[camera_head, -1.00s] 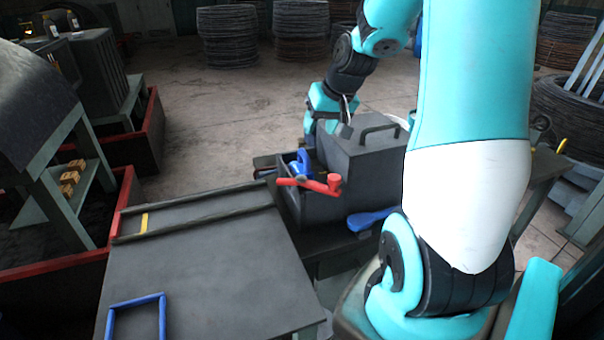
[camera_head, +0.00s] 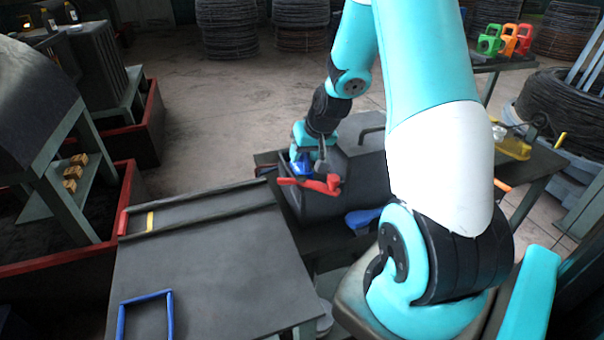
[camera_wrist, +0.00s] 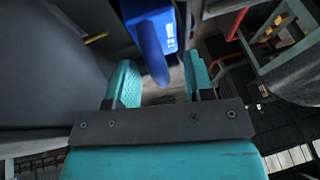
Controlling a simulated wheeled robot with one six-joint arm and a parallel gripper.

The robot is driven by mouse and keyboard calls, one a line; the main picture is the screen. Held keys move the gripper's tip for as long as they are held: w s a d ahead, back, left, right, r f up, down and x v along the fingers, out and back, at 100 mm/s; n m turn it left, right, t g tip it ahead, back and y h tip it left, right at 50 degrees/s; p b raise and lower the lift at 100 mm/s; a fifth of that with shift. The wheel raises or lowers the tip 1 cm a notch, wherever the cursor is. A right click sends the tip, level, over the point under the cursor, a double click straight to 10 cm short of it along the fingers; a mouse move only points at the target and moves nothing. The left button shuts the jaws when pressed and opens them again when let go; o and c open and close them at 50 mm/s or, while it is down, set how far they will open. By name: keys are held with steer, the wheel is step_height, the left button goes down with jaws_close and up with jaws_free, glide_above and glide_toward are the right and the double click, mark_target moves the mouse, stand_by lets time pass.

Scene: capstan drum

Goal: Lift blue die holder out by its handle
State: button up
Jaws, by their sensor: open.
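The blue die holder (camera_head: 304,169) sits in the grey box (camera_head: 320,203), behind the red lever (camera_head: 310,184). In the wrist view the holder (camera_wrist: 160,27) is at the top centre, and its blue handle (camera_wrist: 153,60) reaches down between the two teal fingers. My gripper (camera_wrist: 158,80) is open, with a finger on each side of the handle and a visible gap to the right finger. In the head view my gripper (camera_head: 304,154) is just above the holder and hides part of it. Contact cannot be told.
The grey lid (camera_head: 362,158) with a black handle stands right beside my gripper. A dark table (camera_head: 215,270) with a blue square frame (camera_head: 145,297) is in front. Green, orange and red holders (camera_head: 505,40) stand on a shelf at the back right.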

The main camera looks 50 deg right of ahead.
jaws_close()
steer(key=shift+r, duration=0.1)
